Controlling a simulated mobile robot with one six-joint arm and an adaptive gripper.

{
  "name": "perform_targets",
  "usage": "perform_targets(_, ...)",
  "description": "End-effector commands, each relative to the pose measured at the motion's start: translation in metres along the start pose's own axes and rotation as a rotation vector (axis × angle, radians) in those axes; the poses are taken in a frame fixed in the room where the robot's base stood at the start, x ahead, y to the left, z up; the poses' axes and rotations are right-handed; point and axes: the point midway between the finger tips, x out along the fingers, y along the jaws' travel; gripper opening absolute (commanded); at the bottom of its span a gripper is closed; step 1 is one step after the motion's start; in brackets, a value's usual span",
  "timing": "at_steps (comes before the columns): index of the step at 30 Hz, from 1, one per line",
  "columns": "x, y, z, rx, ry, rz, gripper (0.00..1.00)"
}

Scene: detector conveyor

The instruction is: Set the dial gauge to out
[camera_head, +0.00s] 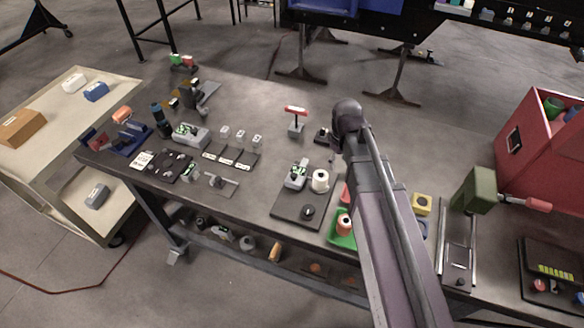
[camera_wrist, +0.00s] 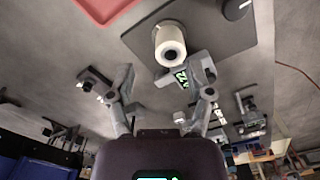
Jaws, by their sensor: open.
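I cannot tell for sure which thing is the dial gauge. A grey device with a lit green display (camera_head: 296,175) stands on a dark mat (camera_head: 288,211), beside a white roll (camera_head: 320,181) and a black knob (camera_head: 308,211). In the wrist view the display device (camera_wrist: 182,84), the white roll (camera_wrist: 170,46) and the knob (camera_wrist: 236,8) show beyond my gripper (camera_wrist: 167,80). Its two fingers are spread, with nothing visibly held between them. The device appears beyond the gap, apart from the fingers.
A small dark fixture (camera_head: 323,136) and a red-topped stand (camera_head: 296,119) are behind the mat. A green block (camera_head: 480,190) and red cabinet (camera_head: 545,155) stand right. The table's back middle is clear.

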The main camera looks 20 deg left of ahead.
Motion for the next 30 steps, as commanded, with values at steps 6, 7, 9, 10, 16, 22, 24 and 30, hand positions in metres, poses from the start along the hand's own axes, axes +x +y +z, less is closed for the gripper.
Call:
perform_targets(6,-0.030,-0.039,-0.061,-0.268,0.000,0.000,0.67)
perform_targets(7,-0.033,-0.044,-0.068,-0.302,0.000,0.000,0.67)
perform_targets(9,-0.039,-0.056,-0.081,-0.371,0.000,0.000,0.67)
perform_targets(10,-0.041,-0.061,-0.086,-0.397,0.000,0.000,0.67)
perform_targets(16,-0.048,-0.080,-0.104,-0.503,0.000,0.000,0.67)
perform_targets(22,-0.047,-0.083,-0.106,-0.521,0.000,0.000,0.67)
perform_targets(24,-0.047,-0.083,-0.106,-0.521,0.000,0.000,0.67)
perform_targets(30,-0.046,-0.082,-0.106,-0.519,0.000,0.000,0.67)
